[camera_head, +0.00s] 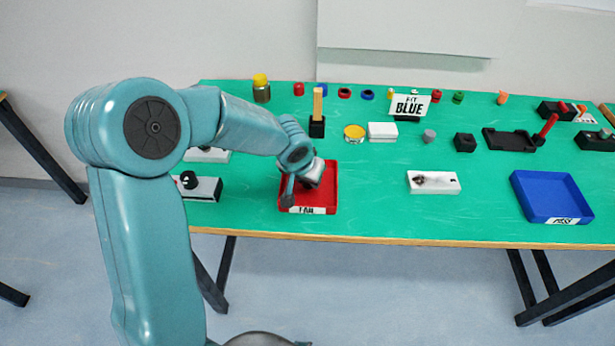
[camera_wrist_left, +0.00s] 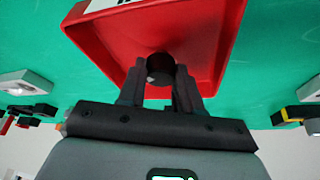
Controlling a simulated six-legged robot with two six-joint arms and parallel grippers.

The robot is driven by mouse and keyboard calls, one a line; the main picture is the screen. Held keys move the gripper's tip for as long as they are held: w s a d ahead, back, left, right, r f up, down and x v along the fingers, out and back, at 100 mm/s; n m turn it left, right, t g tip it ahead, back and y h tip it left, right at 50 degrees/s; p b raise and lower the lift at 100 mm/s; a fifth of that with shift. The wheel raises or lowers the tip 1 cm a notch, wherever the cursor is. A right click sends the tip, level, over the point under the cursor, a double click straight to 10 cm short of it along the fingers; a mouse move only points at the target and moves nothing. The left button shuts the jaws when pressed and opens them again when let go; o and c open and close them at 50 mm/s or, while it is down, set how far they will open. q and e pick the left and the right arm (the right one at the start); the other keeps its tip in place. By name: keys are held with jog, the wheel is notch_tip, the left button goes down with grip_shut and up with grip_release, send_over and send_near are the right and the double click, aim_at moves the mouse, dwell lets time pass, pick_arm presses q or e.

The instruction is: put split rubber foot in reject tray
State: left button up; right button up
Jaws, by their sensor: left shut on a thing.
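The red tray (camera_head: 330,190) stands near the front edge of the green table, with a label that seems to read FAIL. It also fills much of the left wrist view (camera_wrist_left: 215,45). My left gripper (camera_head: 289,194) reaches down over this tray from the left. In the left wrist view, its fingers (camera_wrist_left: 160,82) are shut on a small dark round piece, the rubber foot (camera_wrist_left: 160,68), inside the tray's outline. I cannot tell whether the foot touches the tray floor, and no split shows. My right gripper is not in view.
A blue tray (camera_head: 540,190) labelled PASS is at the right. A white block with a dark mark (camera_head: 434,182) lies between the trays. A black-and-white unit (camera_head: 200,189) is left of the red tray. Small parts and a BLUE sign (camera_head: 409,106) line the back.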

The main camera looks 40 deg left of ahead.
pick_arm(q)
jog(key=o, duration=1)
jog(key=shift+w+f, duration=0.15)
jog(key=shift+r+p, duration=0.4)
jog(key=shift+p, duration=0.1)
jog(key=v, duration=1.1)
jog(key=shift+s+r, duration=0.2)
jog(key=shift+r, duration=0.1)
jog(key=shift+s, duration=0.1)
